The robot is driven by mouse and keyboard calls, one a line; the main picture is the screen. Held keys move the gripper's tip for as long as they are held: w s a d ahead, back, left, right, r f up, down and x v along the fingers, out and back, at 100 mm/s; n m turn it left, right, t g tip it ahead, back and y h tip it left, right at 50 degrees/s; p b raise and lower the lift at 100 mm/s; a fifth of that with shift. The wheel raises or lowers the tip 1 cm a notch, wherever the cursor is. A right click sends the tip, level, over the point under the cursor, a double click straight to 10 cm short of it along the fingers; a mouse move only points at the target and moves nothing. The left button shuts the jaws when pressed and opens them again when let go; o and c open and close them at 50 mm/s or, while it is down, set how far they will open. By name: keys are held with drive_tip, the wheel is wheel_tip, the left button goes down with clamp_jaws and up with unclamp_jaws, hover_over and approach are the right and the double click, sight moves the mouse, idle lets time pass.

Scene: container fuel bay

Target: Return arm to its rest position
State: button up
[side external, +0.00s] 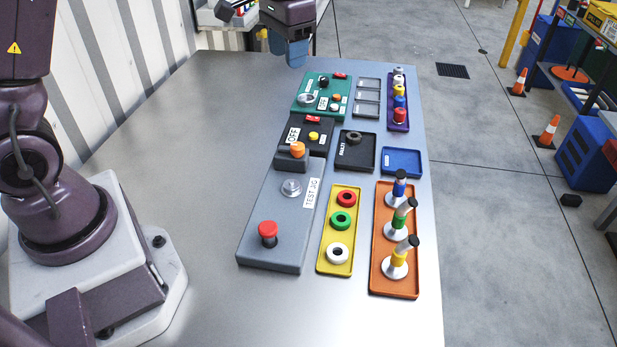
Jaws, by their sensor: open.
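My gripper (291,56) hangs at the top of the side external view, above the far end of the metal table (200,110). Its bluish fingers point down and it is open, with nothing visible held. It is apart from the green panel (336,84) in front of it. My arm's base stands at the left of the table. The upper part of my arm is cut off by the picture's top edge.
A grey test jig (268,215) with a red button, a yellow tray (327,262) of rings and an orange tray (378,286) of nozzle-like pieces stand in front. A black tray (344,161), blue tray (402,153) and purple rack (391,118) lie behind. The table's left side is clear.

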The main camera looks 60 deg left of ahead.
drive_tip(key=s+d+r+t, duration=0.1)
drive_tip(key=s+d+r, duration=0.1)
drive_tip(key=s, duration=0.5)
drive_tip(key=s+d+r+t, duration=0.2)
drive_tip(key=s+d+r, duration=0.1)
drive_tip(key=s, duration=0.4)
drive_tip(key=s+d+r+t, duration=0.2)
drive_tip(key=s, duration=0.5)
drive_tip(key=shift+s+d+r+h, duration=0.15)
drive_tip(key=shift+d+r+h, duration=0.1)
drive_tip(key=shift+h, duration=0.05)
